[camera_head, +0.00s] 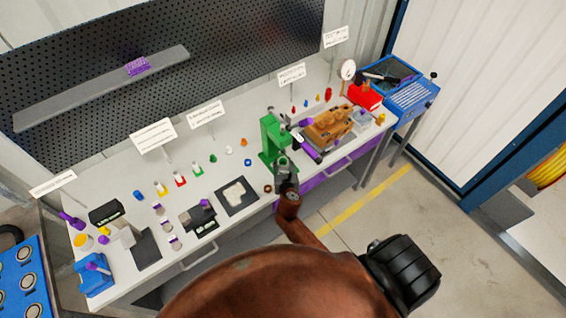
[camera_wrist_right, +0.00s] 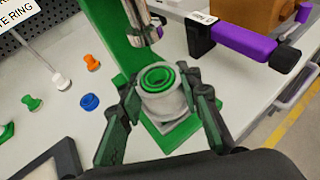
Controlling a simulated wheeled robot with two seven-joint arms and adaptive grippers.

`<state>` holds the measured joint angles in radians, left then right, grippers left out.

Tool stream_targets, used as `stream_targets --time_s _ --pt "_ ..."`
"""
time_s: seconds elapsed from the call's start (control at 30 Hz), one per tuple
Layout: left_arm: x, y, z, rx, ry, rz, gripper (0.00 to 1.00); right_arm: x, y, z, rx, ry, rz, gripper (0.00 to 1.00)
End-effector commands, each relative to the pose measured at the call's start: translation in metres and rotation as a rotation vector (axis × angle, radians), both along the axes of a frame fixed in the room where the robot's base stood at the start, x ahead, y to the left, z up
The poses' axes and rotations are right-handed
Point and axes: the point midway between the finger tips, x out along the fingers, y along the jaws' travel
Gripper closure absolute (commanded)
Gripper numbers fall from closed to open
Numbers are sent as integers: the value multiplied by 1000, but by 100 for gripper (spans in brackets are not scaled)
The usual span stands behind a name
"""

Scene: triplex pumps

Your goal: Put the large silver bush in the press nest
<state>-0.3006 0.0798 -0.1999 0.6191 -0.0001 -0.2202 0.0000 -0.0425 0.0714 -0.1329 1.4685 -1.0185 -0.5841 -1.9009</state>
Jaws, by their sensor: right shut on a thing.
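The green press (camera_head: 270,140) stands at the front right part of the bench. Its green column and base (camera_wrist_right: 180,136) fill the middle of the right wrist view. My right gripper (camera_wrist_right: 165,100) is shut on the large silver bush (camera_wrist_right: 163,103), with one finger on each side. The bush looks upright above the press base, under the ram. Green rings show inside its top. The fingers and the bush hide the nest, so I cannot tell whether the bush is seated. In the head view my right gripper (camera_head: 286,174) is at the press front. My left gripper is not in view.
A purple-handled tool (camera_wrist_right: 240,38) lies right of the press. Orange (camera_wrist_right: 91,62), blue (camera_wrist_right: 90,102) and white (camera_wrist_right: 60,81) small parts stand on the bench to the left. A brown pump body (camera_head: 329,124) and a red box (camera_head: 364,95) are farther right.

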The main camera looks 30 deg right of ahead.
Motion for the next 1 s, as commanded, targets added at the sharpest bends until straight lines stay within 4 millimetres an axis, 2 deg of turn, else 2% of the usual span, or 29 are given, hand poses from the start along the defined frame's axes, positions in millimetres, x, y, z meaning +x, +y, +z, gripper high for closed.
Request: stream_targets --time_s 0.1,0.2,0.5,0.97,1.0 --pt "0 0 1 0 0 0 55 17 -8 1 -2 -1 -1 100" --pt "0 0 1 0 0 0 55 23 -11 0 -1 -1 -1 100" --pt "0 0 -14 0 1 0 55 24 -11 -35 0 1 0 100" --pt "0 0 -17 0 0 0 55 24 -11 -40 -1 -1 0 100" --pt "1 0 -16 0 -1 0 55 23 -11 -41 0 1 0 66"
